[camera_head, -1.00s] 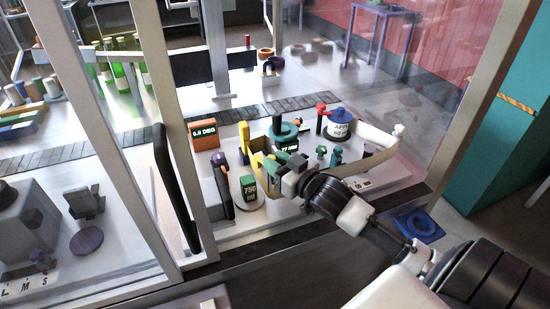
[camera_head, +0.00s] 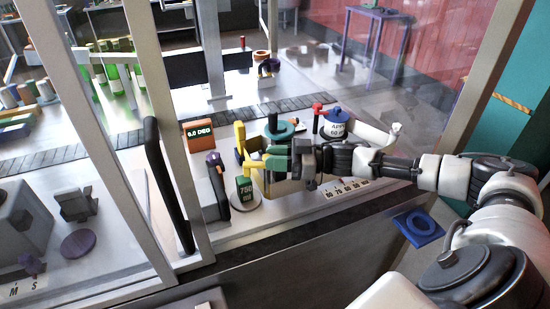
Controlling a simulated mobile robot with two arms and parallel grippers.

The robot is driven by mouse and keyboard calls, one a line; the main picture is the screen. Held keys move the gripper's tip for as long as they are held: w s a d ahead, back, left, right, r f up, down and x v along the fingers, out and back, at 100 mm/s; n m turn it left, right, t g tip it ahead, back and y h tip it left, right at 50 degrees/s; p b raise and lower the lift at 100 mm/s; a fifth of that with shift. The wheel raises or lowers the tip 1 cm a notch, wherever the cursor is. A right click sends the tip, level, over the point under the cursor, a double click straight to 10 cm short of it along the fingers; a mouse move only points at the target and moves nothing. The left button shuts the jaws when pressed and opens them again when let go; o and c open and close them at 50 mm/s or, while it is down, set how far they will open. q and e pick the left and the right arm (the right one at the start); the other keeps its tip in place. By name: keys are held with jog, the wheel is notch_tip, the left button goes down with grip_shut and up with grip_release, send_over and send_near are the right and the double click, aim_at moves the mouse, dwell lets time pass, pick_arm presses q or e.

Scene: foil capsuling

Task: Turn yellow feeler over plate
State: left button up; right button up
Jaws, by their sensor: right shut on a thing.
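The yellow feeler (camera_head: 240,146) stands upright behind the green 750 block, with a yellow-green part (camera_head: 250,163) reaching right to my gripper. My right gripper (camera_head: 270,160) comes in from the right and is shut at this yellow-green part; the exact contact is small and partly hidden. A tan flat piece (camera_head: 257,143) shows just behind the feeler; I cannot tell whether it is the plate. My left gripper is not in view.
The green 750 block (camera_head: 245,188) stands in front of the feeler. An orange display (camera_head: 199,136) reads 6.0 DEG to the left. A dark-handled lever (camera_head: 217,182), a teal ringed post (camera_head: 276,130) and a blue-topped pot (camera_head: 334,124) stand close by. A metal door frame (camera_head: 165,130) crosses the left.

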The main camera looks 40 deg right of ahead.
jog(key=shift+n+g+y, duration=0.3)
jog(key=shift+r, duration=0.1)
jog(key=o, duration=0.9)
jog(key=shift+w, duration=0.1)
jog(key=b+v, duration=0.3)
jog(key=v, duration=0.8)
jog(key=shift+b, duration=0.35)
